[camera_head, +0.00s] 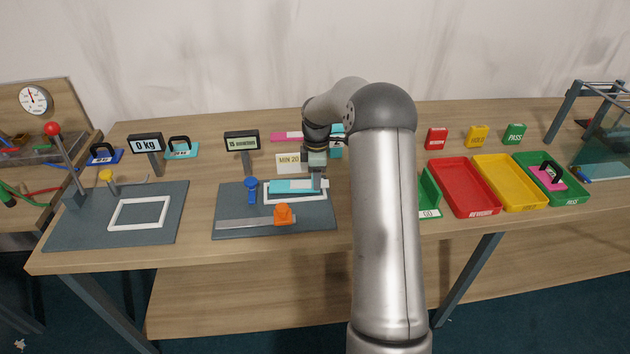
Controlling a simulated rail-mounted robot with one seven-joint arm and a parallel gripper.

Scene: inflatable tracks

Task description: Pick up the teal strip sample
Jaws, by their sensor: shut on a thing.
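The teal strip sample (290,186) lies flat over the white frame (270,198) on the middle dark mat. My gripper (319,182) reaches down at the strip's right end and is shut on it. The fingertips are small here, and my arm hides part of the bench behind and to the right of them.
A display reading "15 newtons" (241,141) and a "MIN 20" card (289,162) stand behind the mat. A blue clamp (251,189) and an orange block (283,213) are close to the strip. Red (463,212), yellow (541,204) and green (579,197) trays lie right.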

